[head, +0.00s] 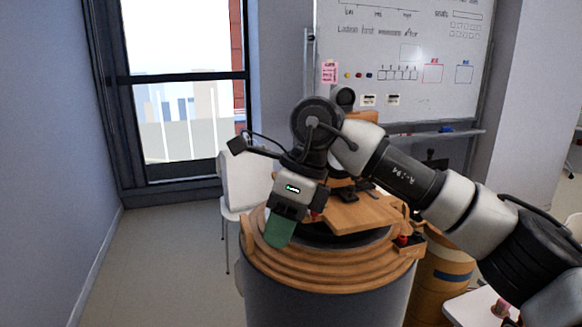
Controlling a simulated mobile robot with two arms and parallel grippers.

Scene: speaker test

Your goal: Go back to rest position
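My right arm comes in from the right and reaches over a round barrel-like stand with a wooden top (330,275). My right gripper (284,218) points down and slightly left over the stand's left front rim. A flat green piece (279,229) shows at its fingertips, in front of the wooden rim. I cannot tell whether the green piece is held or is part of the fingers, and the finger gap is hidden. My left arm and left gripper are not in view.
A wooden board (358,214) and small dark items lie on the stand. A white chair (245,180) is behind it. A whiteboard (420,60) stands at the back. A white table corner (470,308) is at the lower right. The floor at left (160,260) is clear.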

